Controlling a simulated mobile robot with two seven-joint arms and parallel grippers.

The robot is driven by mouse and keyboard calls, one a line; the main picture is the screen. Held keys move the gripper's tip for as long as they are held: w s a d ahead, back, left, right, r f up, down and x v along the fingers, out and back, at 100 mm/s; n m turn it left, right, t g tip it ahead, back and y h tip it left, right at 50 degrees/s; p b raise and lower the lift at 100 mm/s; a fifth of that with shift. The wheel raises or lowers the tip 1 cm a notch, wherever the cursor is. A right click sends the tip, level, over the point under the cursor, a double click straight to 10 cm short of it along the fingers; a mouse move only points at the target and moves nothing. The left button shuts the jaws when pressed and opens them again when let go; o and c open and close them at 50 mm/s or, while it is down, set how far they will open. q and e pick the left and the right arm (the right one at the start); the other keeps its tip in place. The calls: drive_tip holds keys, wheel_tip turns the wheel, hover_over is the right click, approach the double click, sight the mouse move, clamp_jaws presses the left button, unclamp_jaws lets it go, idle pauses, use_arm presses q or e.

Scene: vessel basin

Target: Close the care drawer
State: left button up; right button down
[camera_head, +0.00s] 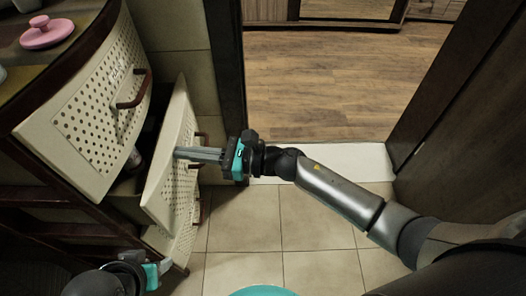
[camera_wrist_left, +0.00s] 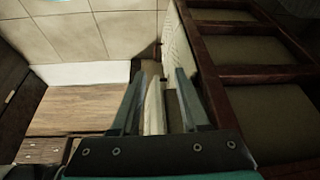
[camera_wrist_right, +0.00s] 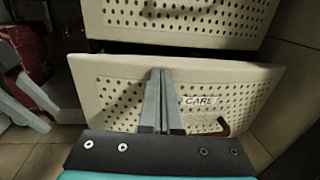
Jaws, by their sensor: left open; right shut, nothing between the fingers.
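The care drawer (camera_head: 163,185) has a cream perforated front and stands partly pulled out below the upper drawer. In the right wrist view its front (camera_wrist_right: 110,88) bears a "CARE" label (camera_wrist_right: 200,102) and a dark red handle (camera_wrist_right: 218,128). My right gripper (camera_head: 178,153) is shut and empty, with its fingertips at the upper part of the care drawer's front; I cannot tell whether they touch. My left gripper (camera_wrist_left: 157,80) is open, low by the cabinet. A narrow cream edge (camera_wrist_left: 153,105) shows between its fingers in the left wrist view.
The upper perforated drawer (camera_head: 95,115) with a dark red handle (camera_head: 132,90) is above the care drawer. A pink lidded dish (camera_head: 47,32) stands on the cabinet top. Tiled floor (camera_head: 245,220) is clear right of the cabinet, beside a doorway.

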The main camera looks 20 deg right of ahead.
sight(156, 154)
drive_tip(key=x, duration=0.5)
drive_tip(key=s+b+x, duration=0.1)
drive_tip(key=x, duration=0.1)
drive_tip(key=shift+w+a, duration=0.1)
drive_tip(key=shift+a, duration=0.35)
use_arm(q)
drive_tip(key=shift+w+d+r+t+h, duration=0.2)
drive_tip(key=shift+w+d+t+h, duration=0.05)
drive_tip(key=shift+w+d+t, duration=0.35)
drive_tip(key=shift+w+d+r+t+h, duration=0.15)
drive_tip(key=shift+w+d+t+h, duration=0.1)
drive_tip(key=shift+w+d+t, duration=0.3)
use_arm(e)
drive_tip(key=shift+w+a+r, duration=0.1)
drive_tip(key=shift+w+a, duration=0.05)
drive_tip(key=shift+a, duration=0.4)
use_arm(q)
drive_tip(key=shift+s+d, duration=0.1)
